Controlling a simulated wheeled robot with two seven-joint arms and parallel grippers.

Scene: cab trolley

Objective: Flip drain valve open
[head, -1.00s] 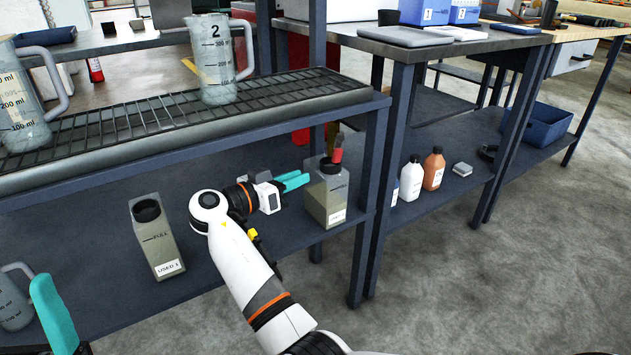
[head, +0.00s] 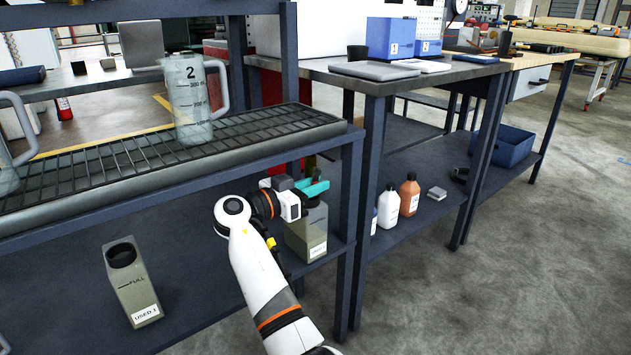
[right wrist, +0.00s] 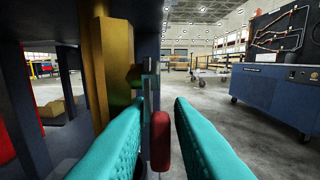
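The drain valve's red handle (right wrist: 160,142) shows in the right wrist view, on a grey stem beside a brass-coloured pipe (right wrist: 105,55). My right gripper (right wrist: 161,103) is open, one teal finger on each side of the red handle. I see gaps between the handle and the fingers. In the head view my right gripper (head: 314,187) is under the rack shelf, at the top of the right-hand grey container (head: 306,238), and hides its mouth. The red handle is hidden in the head view. My left gripper is out of view.
A grey container labelled USED 1 (head: 133,283) stands on the lower shelf (head: 210,300) at the left. A jug marked 2 (head: 190,105) stands on the wire rack above. A blue table leg (head: 358,225) is close right of my right gripper.

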